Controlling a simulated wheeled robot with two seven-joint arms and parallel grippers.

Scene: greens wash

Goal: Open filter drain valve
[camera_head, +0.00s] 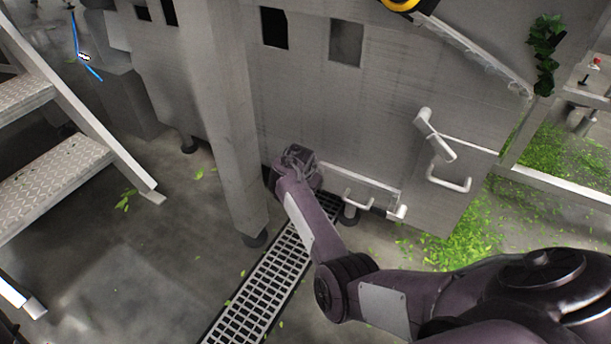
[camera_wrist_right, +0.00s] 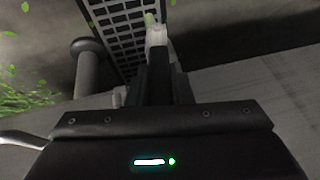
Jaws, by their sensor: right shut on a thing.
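My right arm reaches in from the right in the head view. My right gripper (camera_head: 297,156) is low against the front of the grey machine (camera_head: 300,100), beside its leg. In the right wrist view the fingers (camera_wrist_right: 158,62) are shut on a small pale piece (camera_wrist_right: 157,35), which sticks out past the fingertips. It looks like the end of the drain valve handle, but the valve's body is hidden by my gripper and wrist. I cannot tell how far the handle is turned. My left gripper is not in view.
A floor grate (camera_head: 262,292) runs below my forearm. White bar handles (camera_head: 357,200) and a bent handle (camera_head: 450,183) are on the machine to the right. Metal steps (camera_head: 55,165) stand at the left. Green leaf scraps (camera_head: 455,240) litter the floor.

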